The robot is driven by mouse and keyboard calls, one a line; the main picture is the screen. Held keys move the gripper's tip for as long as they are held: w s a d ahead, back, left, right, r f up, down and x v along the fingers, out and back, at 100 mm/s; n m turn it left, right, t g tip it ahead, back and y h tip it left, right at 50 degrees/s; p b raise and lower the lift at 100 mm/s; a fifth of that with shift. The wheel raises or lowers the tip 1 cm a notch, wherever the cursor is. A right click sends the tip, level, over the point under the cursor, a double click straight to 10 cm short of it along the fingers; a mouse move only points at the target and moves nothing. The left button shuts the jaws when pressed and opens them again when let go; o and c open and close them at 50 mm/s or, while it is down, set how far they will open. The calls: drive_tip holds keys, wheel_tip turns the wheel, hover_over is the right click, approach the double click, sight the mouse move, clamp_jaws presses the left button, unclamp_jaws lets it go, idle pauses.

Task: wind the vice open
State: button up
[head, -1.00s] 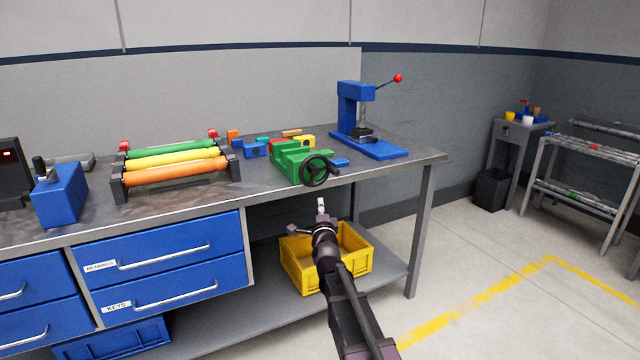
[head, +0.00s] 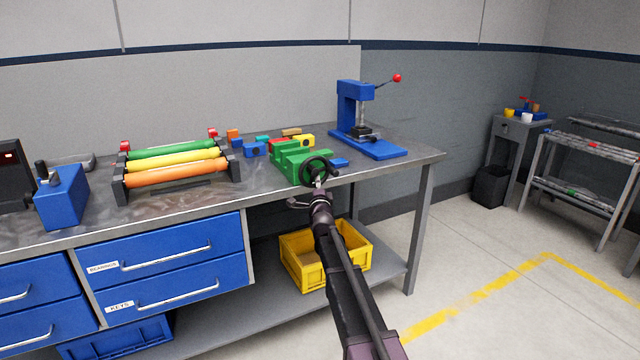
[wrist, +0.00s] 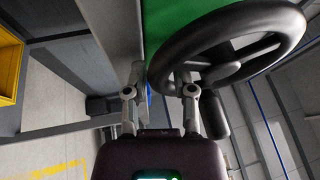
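The green vice (head: 292,166) sits at the front edge of the metal bench, with its black handwheel (head: 306,172) facing out. In the wrist view the wheel (wrist: 275,17) fills the upper right, with its spokes and a dark crank handle (wrist: 214,116) below the rim. My gripper (head: 317,186) is at the lower part of the wheel. In the wrist view my gripper (wrist: 160,85) has its two fingers apart, with the left edge of the rim between or just beyond their tips. I cannot tell whether they touch it.
A blue press (head: 352,105) with a red-knobbed lever stands right of the vice. Coloured blocks (head: 255,150) lie behind it, and a rack of coloured rollers (head: 175,160) stands left. A yellow crate (head: 303,275) is on the lower shelf. The floor to the right is clear.

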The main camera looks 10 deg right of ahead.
sight(326, 174)
drive_tip(key=shift+w, duration=0.1)
clamp_jaws()
drive_tip(key=shift+d, duration=0.1)
drive_tip(key=shift+d+n, duration=0.1)
drive_tip(key=shift+n, duration=0.4)
drive_tip(key=shift+d+b, duration=0.1)
drive_tip(key=shift+b, duration=0.25)
drive_tip(key=shift+w+d+r+n+t+y+b, duration=0.2)
drive_tip(key=shift+n+y, duration=0.25)
drive_tip(key=shift+n, duration=0.45)
drive_tip(key=shift+d+r+n+t+y+b, duration=0.15)
drive_tip(key=shift+d+n+t+y, duration=0.2)
drive_tip(key=shift+n, duration=0.55)
drive_tip(key=shift+w+d+r+n+t+y+b, duration=0.2)
drive_tip(key=shift+n+y, duration=0.3)
drive_tip(key=shift+n, duration=0.4)
drive_tip(key=shift+w+d+r+n+t+y, duration=0.1)
drive_tip(key=shift+d+r+n+y, duration=0.1)
drive_tip(key=shift+n+y, duration=0.65)
drive_tip(key=shift+s+d+r+n+t+y, duration=0.1)
drive_tip(key=shift+r+n+y, duration=0.2)
drive_tip(key=shift+n, duration=0.9)
drive_tip(key=shift+w+d+r+n+t+y, duration=0.15)
drive_tip(key=shift+n+y, duration=0.5)
drive_tip(key=shift+n, duration=0.4)
